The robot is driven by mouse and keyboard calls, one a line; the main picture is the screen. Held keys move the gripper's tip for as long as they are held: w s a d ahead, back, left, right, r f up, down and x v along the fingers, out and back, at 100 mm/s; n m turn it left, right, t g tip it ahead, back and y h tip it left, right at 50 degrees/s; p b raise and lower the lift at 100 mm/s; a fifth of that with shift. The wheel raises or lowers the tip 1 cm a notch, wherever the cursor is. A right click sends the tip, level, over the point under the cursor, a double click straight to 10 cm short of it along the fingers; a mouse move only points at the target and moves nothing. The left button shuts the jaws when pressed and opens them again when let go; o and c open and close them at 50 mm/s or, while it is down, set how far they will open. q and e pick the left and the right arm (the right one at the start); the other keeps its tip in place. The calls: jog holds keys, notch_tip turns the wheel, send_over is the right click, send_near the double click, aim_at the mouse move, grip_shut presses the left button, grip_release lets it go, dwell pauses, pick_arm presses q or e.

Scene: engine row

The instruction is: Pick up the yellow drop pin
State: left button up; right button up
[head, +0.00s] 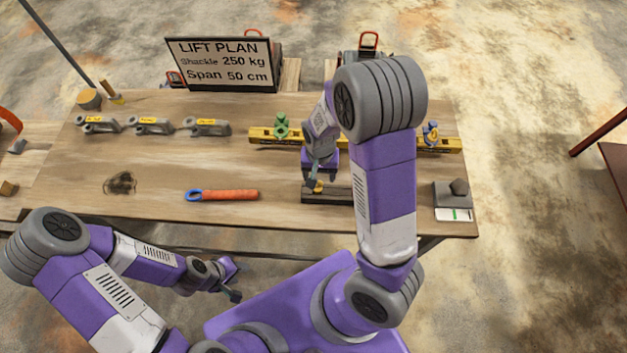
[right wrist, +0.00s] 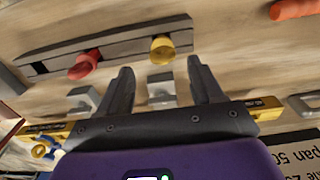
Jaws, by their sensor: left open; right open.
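The yellow drop pin (right wrist: 162,48) stands in a dark slotted rack (right wrist: 118,44), with a red pin (right wrist: 85,64) in the same rack. In the head view a bit of the yellow pin (head: 318,187) shows at the rack (head: 340,197) near the table's front edge. My right gripper (right wrist: 160,66) is open, with the yellow pin ahead of the gap between its fingers, not clasped. In the head view my right arm hides part of the rack and the red pin. My left gripper (head: 235,283) is open and empty, in front of the table.
An orange tool with a blue ring (head: 222,195) lies left of the rack. A yellow beam (head: 265,136) bearing a green shackle (head: 281,125) runs behind. Grey labelled parts (head: 206,128) stand back left, before a lift plan sign (head: 222,64). A grey block (head: 452,197) sits right.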

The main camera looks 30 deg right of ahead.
aim_at(317, 187)
jog(key=f, duration=0.4)
jog(key=shift+s+a+f, duration=0.2)
jog(key=shift+a+f, duration=0.1)
jog(key=shift+f, duration=0.1)
jog(key=shift+w+f, duration=0.1)
jog(key=shift+f, duration=0.3)
jog(key=c, duration=1.2)
jog(key=shift+r, duration=0.15)
